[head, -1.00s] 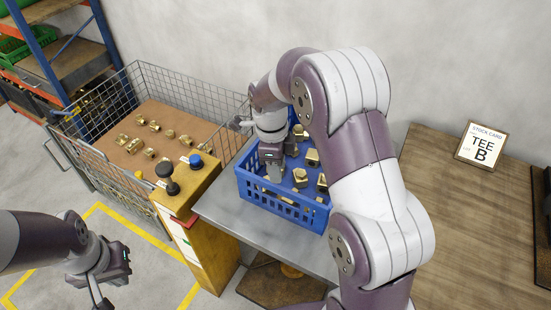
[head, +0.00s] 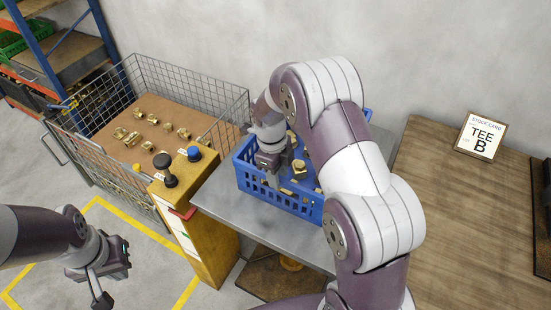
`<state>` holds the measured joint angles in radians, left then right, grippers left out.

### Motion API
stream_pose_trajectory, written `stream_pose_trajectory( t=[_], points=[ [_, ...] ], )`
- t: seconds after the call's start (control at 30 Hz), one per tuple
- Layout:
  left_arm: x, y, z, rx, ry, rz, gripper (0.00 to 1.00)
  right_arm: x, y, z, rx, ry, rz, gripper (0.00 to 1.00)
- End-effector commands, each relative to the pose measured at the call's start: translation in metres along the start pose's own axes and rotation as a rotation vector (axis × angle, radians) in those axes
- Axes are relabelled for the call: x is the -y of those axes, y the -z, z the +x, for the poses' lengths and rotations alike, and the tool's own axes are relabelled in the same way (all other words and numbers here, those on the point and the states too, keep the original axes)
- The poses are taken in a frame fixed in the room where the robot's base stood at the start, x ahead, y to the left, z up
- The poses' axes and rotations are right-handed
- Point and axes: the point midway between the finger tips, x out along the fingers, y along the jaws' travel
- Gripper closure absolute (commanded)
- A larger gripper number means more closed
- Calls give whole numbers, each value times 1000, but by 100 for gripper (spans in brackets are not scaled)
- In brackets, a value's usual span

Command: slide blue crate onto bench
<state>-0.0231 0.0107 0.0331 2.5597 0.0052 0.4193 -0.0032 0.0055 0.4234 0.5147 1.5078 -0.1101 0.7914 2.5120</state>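The blue crate (head: 281,197) stands on a grey metal table (head: 233,205) and holds several brass fittings. My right arm crosses in front of it and hides its right part. My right gripper (head: 272,174) points down into the crate, close to its left end. Its fingertips are hard to make out, so I cannot tell whether it is open or grips anything. The wooden bench (head: 458,215) lies to the right, partly behind my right arm. My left gripper (head: 102,283) hangs over the floor at the lower left, away from the crate; its finger gap is not clear.
A wire mesh bin (head: 192,88) with brass fittings on a brown board stands left of the table. A yellow pedestal (head: 193,240) with a black knob and a blue knob stands at the table's left edge. A stock card reading TEE B (head: 482,136) stands on the bench.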

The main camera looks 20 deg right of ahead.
Motion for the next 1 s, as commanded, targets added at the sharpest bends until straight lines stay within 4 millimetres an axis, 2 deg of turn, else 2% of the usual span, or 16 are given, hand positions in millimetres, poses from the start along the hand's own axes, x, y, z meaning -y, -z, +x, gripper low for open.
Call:
stream_pose_trajectory(
  t=[0.13,0.3,0.67,0.7,0.8,1.0],
  points=[
    [0,1,-8,0,0,0,100,0,1,23,-3,-1,-1,62],
    [0,1,-11,1,0,0,100,0,0,42,-1,0,-1,62],
    [0,1,-11,1,0,0,100,0,0,48,1,1,-1,62],
    [0,1,-11,1,0,0,100,0,0,48,1,1,-1,68],
    [0,1,-11,1,0,0,100,0,0,48,1,1,-1,100],
    [0,1,-11,1,0,0,100,0,0,48,1,1,-1,100]
  ],
)
